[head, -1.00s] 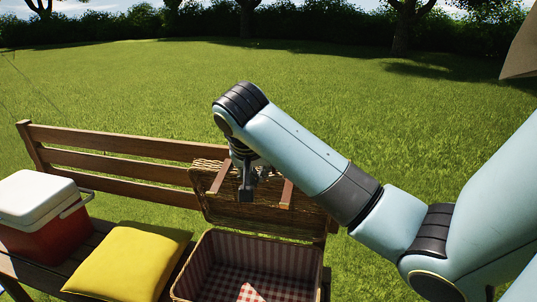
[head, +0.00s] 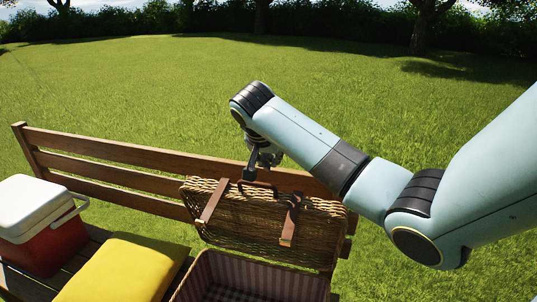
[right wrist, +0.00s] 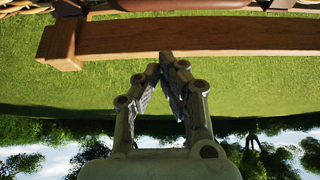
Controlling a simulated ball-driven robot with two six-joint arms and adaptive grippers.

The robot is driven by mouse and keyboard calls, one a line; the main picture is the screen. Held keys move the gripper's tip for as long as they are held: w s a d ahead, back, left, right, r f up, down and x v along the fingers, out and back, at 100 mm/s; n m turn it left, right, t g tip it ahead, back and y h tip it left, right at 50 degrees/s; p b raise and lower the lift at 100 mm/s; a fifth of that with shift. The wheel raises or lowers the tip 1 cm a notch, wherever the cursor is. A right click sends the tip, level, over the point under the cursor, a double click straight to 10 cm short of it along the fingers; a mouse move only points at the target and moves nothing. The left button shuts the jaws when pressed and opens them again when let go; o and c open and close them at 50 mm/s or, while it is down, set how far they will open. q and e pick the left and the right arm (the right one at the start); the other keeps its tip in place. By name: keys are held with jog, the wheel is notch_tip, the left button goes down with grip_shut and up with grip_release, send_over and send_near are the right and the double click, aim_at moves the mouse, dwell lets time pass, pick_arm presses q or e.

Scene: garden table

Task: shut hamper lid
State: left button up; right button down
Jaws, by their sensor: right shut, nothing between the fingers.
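The wicker hamper (head: 205,277) stands on the bench with its lid (head: 250,222) raised. The lid's wicker face carries two brown straps and a dark handle (head: 258,185) at its upper edge. The striped lining (head: 255,274) shows in the open body; its lower part is cut off. My right gripper (head: 260,172) is at the lid's upper edge by the handle, partly hidden; contact is unclear. In the right wrist view its fingers (right wrist: 168,62) are shut and empty. Wicker and the brown handle (right wrist: 190,4) show at the top there. My left gripper is out of view.
The wooden bench back (head: 125,167) runs close behind the lid, and a wooden rail (right wrist: 190,40) crosses the right wrist view. A yellow cushion (head: 120,270) and a red cooler with white lid (head: 38,205) are on the seat to the left. Open lawn lies behind.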

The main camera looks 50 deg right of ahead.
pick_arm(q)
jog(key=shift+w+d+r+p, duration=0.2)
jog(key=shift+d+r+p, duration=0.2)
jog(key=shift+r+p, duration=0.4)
pick_arm(e)
jog(key=f, duration=0.3)
jog(key=a+f, duration=0.1)
jog(key=f, duration=0.1)
jog(key=shift+s+a, duration=0.1)
jog(key=shift+s, duration=0.15)
